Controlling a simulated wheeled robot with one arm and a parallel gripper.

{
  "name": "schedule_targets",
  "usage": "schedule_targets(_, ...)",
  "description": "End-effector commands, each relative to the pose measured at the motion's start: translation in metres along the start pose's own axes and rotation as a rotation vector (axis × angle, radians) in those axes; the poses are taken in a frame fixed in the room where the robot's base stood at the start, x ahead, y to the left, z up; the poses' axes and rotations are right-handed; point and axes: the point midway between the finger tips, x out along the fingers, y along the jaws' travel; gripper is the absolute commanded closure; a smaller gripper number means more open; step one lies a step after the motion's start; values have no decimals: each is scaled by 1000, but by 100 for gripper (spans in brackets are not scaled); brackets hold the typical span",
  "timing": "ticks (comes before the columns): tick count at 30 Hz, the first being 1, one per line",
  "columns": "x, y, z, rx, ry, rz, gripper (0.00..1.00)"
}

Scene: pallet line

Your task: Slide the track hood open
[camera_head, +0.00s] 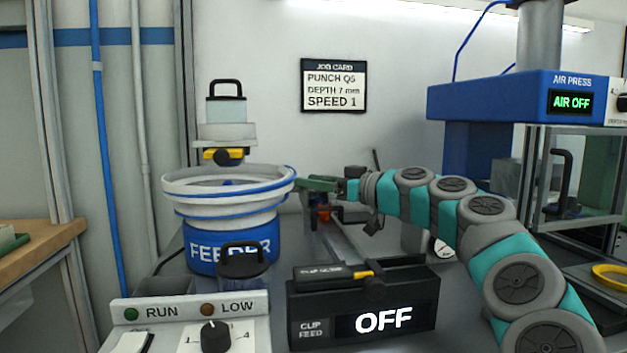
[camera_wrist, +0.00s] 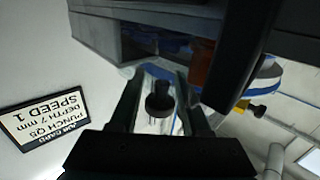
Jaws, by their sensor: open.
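My gripper (camera_wrist: 161,74) is open in the wrist view, with its two fingers apart. A black knob (camera_wrist: 158,101) on a short stem shows between the fingers; I cannot see contact. In the head view, my arm reaches in from the right, and its end is small beside the feeder bowl's right rim. A small dark green piece (camera_head: 316,184) shows there, above the grey track (camera_head: 340,240). It may be part of the track hood, but my arm and the clutter hide its outline, and I cannot tell how far it is open.
The feeder bowl (camera_head: 228,183) on its blue base stands left of the track. The clip feed box (camera_head: 361,318), reading OFF, stands in front. The blue air press (camera_head: 500,98), reading AIR OFF, is at the right. A job card (camera_head: 334,86) hangs on the wall.

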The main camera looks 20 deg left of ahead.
Motion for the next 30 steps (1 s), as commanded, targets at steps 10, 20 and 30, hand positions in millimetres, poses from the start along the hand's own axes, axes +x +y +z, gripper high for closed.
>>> schedule_targets(10,1,0,0,1,0,-1,66)
schedule_targets(20,1,0,0,1,-1,-1,100)
schedule_targets(30,1,0,1,1,-1,-1,100)
